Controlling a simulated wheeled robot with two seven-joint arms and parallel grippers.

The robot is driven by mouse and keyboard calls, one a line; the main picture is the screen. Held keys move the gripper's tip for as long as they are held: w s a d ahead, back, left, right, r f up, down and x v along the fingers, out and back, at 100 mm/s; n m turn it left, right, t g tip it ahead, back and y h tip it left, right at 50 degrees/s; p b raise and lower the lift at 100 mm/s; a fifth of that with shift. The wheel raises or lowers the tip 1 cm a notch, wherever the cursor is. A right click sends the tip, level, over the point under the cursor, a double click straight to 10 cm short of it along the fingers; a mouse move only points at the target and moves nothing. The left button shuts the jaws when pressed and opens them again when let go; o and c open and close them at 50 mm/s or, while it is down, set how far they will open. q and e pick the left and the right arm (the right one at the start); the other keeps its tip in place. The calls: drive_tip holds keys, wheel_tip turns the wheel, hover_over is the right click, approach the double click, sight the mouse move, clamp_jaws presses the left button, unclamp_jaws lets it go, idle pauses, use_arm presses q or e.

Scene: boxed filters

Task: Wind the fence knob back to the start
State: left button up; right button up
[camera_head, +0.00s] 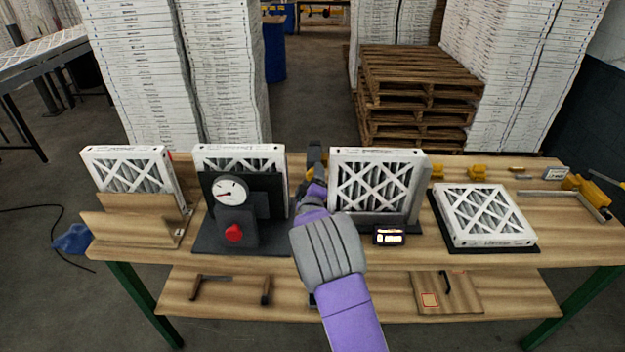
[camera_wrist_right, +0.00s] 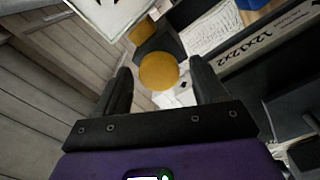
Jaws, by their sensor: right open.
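A round orange-yellow knob (camera_wrist_right: 159,71) shows in the right wrist view, lined up between the fingertips of my right gripper (camera_wrist_right: 160,80). The jaws are open, with a gap on each side of the knob; I cannot tell how deep it sits between them. A dark block and a second yellow part (camera_wrist_right: 140,30) lie behind it. In the head view my right gripper (camera_head: 316,162) reaches between the gauge stand and the filter on the black stand, with a bit of yellow (camera_head: 309,174) beside it. My arm hides most of this spot. My left gripper is not in view.
A gauge stand with a white dial (camera_head: 230,190) and red knob (camera_head: 234,233) stands left of my arm. An upright boxed filter (camera_head: 374,187) stands close on the right, a small display (camera_head: 389,236) before it. Another filter (camera_head: 485,215) lies flat further right.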

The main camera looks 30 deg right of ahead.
drive_tip(key=v, duration=0.7)
drive_tip(key=shift+s, duration=0.3)
drive_tip(key=shift+a, duration=0.1)
drive_tip(key=s+a+f+m+g+y+b, duration=0.1)
drive_tip(key=s+a+f+g+y, duration=0.15)
drive_tip(key=f, duration=0.65)
drive_tip(key=s+a+f+m+g+y+b, duration=0.1)
drive_tip(key=s+a+f+g+y, duration=0.2)
drive_tip(key=f, duration=0.7)
drive_tip(key=s+a+f+m+g+y+b, duration=0.1)
drive_tip(key=s+a+f, duration=0.25)
drive_tip(key=f, duration=0.55)
drive_tip(key=s+a+f+m+g+y, duration=0.1)
drive_tip(key=s+a+f+g+y, duration=0.1)
drive_tip(key=s+a+f, duration=0.2)
drive_tip(key=s+a+f+m+g+y+b, duration=0.1)
drive_tip(key=s+a+f+m+g+y, duration=0.1)
drive_tip(key=s+a, duration=0.4)
drive_tip(key=s+a+f+m+g+y+b, duration=0.1)
drive_tip(key=s+a+f, duration=0.5)
drive_tip(key=s, duration=0.6)
drive_tip(key=m+g+y, duration=0.1)
drive_tip(key=g+y, duration=0.1)
drive_tip(key=g, duration=0.1)
drive_tip(key=shift+f, duration=0.35)
